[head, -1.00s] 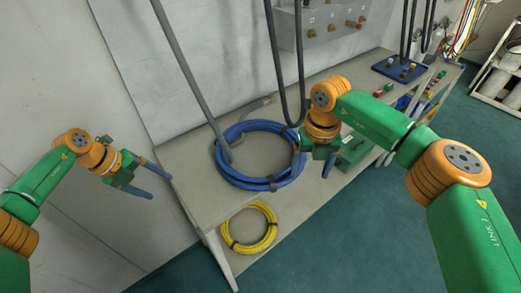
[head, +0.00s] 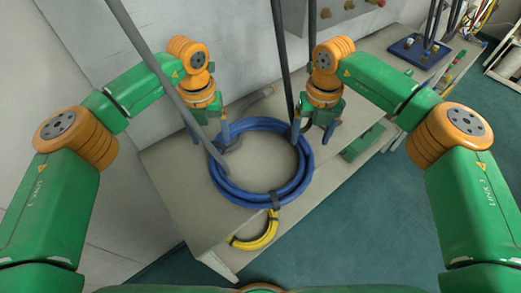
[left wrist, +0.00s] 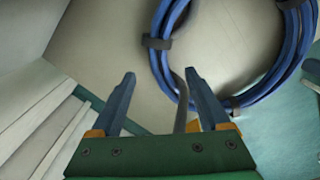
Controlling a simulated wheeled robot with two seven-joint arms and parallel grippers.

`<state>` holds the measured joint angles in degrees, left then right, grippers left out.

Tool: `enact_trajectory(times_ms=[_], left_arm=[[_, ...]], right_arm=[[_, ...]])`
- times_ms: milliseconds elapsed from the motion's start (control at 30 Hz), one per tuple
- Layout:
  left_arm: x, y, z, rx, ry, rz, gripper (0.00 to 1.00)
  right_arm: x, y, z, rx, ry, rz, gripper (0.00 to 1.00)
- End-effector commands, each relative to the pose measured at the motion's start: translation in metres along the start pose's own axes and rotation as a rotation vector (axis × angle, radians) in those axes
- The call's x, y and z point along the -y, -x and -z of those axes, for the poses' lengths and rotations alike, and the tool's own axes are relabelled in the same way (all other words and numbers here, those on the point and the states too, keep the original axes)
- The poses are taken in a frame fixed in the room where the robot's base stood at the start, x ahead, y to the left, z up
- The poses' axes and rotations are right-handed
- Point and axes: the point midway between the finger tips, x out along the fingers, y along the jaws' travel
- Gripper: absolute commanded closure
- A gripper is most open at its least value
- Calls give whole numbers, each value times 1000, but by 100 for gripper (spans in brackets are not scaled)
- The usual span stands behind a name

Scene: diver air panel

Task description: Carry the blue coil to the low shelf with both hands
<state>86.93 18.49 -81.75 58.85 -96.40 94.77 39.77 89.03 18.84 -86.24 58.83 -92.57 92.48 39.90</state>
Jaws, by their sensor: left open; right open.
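The blue coil (head: 247,197) lies flat on the bench top (head: 185,190), bound with dark straps; it also shows in the left wrist view (left wrist: 157,62). My left gripper (head: 208,131) is open at the coil's far left side. In the left wrist view, my left gripper (left wrist: 160,80) has one fingertip outside the ring and one over its inside; I cannot tell the height gap. My right gripper (head: 314,130) is open at the coil's far right side, its left finger close to the ring. The low shelf (head: 305,207) shows below the bench top.
A yellow coil (head: 262,240) lies on the low shelf, partly hidden by the bench top and blue coil. Hanging grey hoses (head: 160,70) pass in front of the bench near both arms. A green case (head: 362,143) is on the shelf further right.

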Motion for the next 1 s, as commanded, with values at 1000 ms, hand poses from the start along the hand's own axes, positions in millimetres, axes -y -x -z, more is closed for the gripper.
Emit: enact_trajectory(times_ms=[1000], left_arm=[[0,-71,0,0,2,2,42]], right_arm=[[0,-71,0,0,0,0,42]])
